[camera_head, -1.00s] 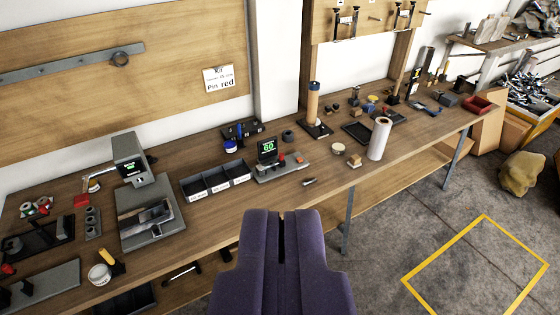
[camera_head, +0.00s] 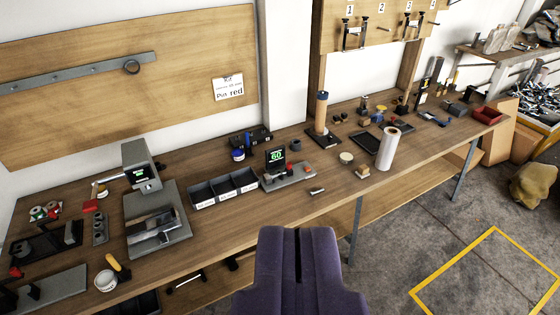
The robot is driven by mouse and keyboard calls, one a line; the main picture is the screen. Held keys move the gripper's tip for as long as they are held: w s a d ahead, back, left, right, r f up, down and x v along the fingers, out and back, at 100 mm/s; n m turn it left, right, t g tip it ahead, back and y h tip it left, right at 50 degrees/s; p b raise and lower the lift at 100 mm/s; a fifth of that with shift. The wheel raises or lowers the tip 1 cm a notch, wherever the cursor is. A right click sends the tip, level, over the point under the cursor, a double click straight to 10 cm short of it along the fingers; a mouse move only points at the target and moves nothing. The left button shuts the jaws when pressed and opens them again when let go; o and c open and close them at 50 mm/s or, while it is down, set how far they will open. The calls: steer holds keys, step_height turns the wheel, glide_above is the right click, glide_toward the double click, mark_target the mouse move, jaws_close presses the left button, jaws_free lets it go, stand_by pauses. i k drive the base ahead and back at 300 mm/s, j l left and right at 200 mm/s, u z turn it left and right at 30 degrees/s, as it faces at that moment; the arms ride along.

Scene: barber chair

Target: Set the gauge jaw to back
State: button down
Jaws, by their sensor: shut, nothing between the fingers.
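A small gauge (camera_head: 276,160) with a dark screen and green characters stands near the middle of the workbench. It has a grey base with a red block (camera_head: 308,168) on its right part. Which part is its jaw is too small to tell. My purple gripper (camera_head: 299,232) is shut and empty at the bottom middle, in front of the bench edge and apart from both devices.
The wooden workbench (camera_head: 225,227) runs across the view. A three-compartment tray (camera_head: 224,187) stands left of the gauge. A small metal piece (camera_head: 317,192) lies near the front edge. A white roll (camera_head: 388,148) stands to the right. Yellow lines (camera_head: 455,262) mark the open floor.

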mark_target(289, 173)
steer(key=i+l+u, duration=0.1)
steer(key=i, duration=0.4)
steer(key=i+l, duration=0.15)
steer(key=i, duration=0.35)
steer(key=i+l+u, duration=0.15)
steer(key=i, duration=0.35)
steer(key=i+l, duration=0.2)
steer(key=i, duration=0.3)
steer(key=i+l+u, duration=0.15)
steer(key=i, duration=0.35)
